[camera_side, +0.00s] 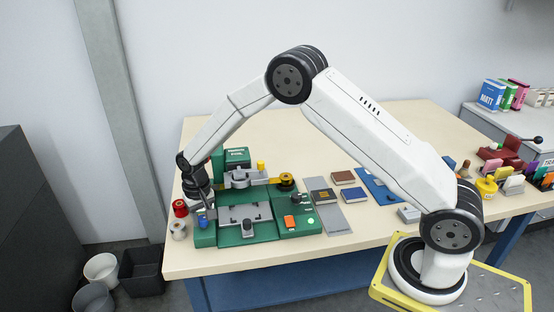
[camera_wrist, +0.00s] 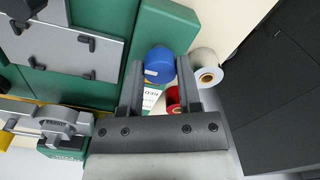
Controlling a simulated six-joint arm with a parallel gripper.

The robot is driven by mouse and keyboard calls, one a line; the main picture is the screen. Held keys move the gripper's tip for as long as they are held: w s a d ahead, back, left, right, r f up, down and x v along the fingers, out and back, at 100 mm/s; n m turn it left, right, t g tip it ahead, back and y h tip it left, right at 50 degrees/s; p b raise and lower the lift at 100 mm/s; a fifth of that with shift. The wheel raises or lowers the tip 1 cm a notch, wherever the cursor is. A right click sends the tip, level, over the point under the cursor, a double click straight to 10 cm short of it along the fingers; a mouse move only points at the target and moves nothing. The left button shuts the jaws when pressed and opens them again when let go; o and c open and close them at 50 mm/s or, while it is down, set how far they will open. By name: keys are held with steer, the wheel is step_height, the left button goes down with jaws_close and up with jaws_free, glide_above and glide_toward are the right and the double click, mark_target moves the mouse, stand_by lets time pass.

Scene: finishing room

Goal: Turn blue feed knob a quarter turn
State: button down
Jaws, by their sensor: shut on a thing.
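The blue feed knob (camera_wrist: 159,63) is a round blue cap with a small pale mark, at the left end of the green machine (camera_side: 262,235). In the wrist view my gripper (camera_wrist: 160,68) has one finger on each side of the knob and is shut on it. In the side view my gripper (camera_side: 203,208) points down at the machine's left end, and only a little of the blue knob (camera_side: 202,220) shows below it. A label beside the knob is partly hidden by a finger.
A red spool (camera_side: 179,208) and a white roll (camera_side: 178,230) stand close left of the machine at the table edge. A grey plate with latches (camera_side: 243,215) lies on the machine. A grey strip (camera_side: 332,218) with small books lies to the right. Bins stand on the floor at left.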

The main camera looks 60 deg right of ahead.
mark_target(204, 218)
stand_by(0.3)
steer(key=shift+c, duration=1.4)
jaws_free()
step_height(204, 218, up, 7)
steer(key=shift+r, duration=0.4)
steer(key=shift+s, duration=0.1)
steer(key=shift+s+d+r, duration=0.1)
steer(key=shift+r, duration=0.05)
steer(key=s+d+r+n+t, duration=0.1)
steer(key=s+d, duration=0.1)
steer(key=s, duration=0.9)
steer(key=s+d+r+n+t, duration=0.1)
steer(key=s+d+n, duration=0.1)
steer(key=s, duration=1)
steer(key=shift+s+d+r+n+t, duration=0.3)
steer(key=shift+d+r, duration=0.05)
steer(key=shift+d, duration=0.25)
